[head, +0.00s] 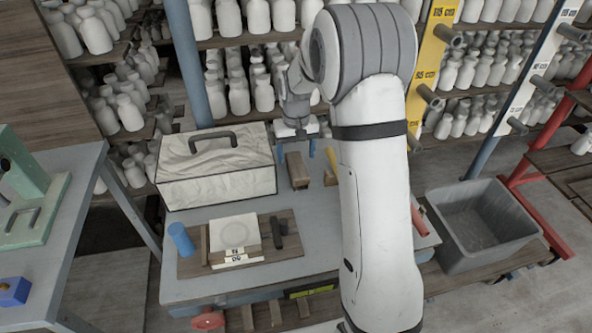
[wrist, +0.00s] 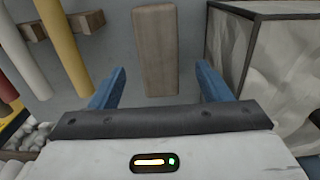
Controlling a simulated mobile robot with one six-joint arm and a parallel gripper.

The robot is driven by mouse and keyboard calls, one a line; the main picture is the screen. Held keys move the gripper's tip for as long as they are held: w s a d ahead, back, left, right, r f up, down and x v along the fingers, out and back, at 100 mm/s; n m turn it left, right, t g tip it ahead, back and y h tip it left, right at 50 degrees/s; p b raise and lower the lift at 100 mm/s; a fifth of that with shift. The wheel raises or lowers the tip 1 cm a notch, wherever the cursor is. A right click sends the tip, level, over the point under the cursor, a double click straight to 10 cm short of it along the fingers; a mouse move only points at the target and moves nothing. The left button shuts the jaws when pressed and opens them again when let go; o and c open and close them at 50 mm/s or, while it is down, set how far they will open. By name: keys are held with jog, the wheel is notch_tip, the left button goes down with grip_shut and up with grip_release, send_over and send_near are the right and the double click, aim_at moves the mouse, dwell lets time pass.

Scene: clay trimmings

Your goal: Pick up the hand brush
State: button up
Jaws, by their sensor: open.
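A long brown wooden piece (head: 297,170), which looks like the hand brush, lies on the grey table beside the white case. Its bristles cannot be made out. In the wrist view the wooden piece (wrist: 155,45) lies upright in the picture, between and beyond my fingers. My gripper (head: 298,148) is open and empty above its far end. In the wrist view its two blue fingers (wrist: 158,85) stand wide apart, one on each side of the piece, with a clear gap to each. Whether they are down at its height cannot be told.
A white marbled case (head: 215,170) stands close left of the wooden piece. A yellow rod (head: 332,161) is to its right. A wooden board (head: 195,266) with a white slab, a blue cup (head: 181,240) and a grey bin (head: 485,225) are nearby. Shelves of white bottles stand behind.

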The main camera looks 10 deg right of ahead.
aim_at(297, 164)
notch_tip(297, 164, down, 5)
jog(key=shift+s+d+f, duration=0.1)
jog(key=shift+f, duration=0.1)
jog(key=shift+c, duration=0.2)
jog(key=c, duration=1.1)
